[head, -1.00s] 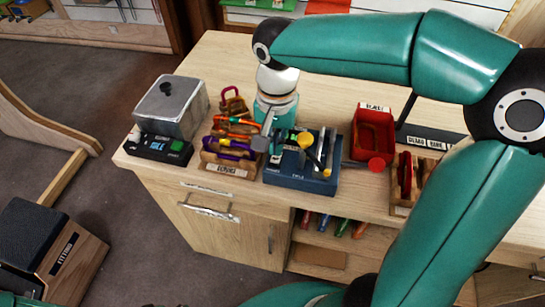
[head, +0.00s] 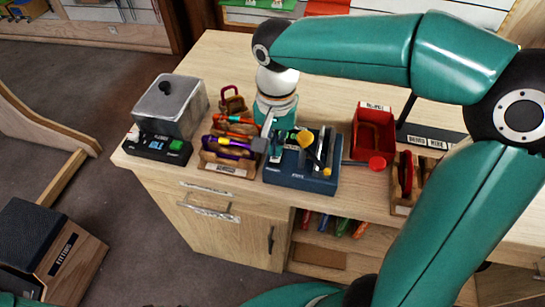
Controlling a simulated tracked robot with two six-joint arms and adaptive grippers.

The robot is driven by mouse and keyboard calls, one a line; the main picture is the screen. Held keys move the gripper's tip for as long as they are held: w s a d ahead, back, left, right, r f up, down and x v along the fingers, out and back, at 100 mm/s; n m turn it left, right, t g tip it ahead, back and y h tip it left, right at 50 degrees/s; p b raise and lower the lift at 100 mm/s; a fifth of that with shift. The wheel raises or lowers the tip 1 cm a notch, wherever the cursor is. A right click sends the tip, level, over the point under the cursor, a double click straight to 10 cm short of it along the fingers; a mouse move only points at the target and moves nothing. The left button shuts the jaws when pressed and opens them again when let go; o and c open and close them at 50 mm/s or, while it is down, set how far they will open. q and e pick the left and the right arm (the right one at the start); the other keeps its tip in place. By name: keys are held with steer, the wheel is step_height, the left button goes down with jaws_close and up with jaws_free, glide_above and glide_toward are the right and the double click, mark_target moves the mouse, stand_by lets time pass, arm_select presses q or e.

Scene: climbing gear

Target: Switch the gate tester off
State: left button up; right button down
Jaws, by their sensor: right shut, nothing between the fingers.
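My right gripper (head: 268,147) points down, shut and empty, at the box's back left corner. I cannot tell whether it touches the box. Any power switch there is too small or hidden to make out. My left gripper is out of view.
Left of the box are a wooden rack (head: 228,164) of colourful tools, a black unit (head: 158,147) with a green part, and a grey lidded tank (head: 172,105). A red bin (head: 374,130) and a wooden rack with red gear (head: 405,175) stand right. The bench's back left is clear.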

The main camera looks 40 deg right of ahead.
steer(key=shift+f+b, duration=0.9)
steer(key=shift+f, duration=0.25)
steer(key=shift+r, duration=0.2)
step_height(320, 180, up, 7)
steer(key=p, duration=0.6)
steer(key=shift+f, duration=0.1)
stand_by(0.5)
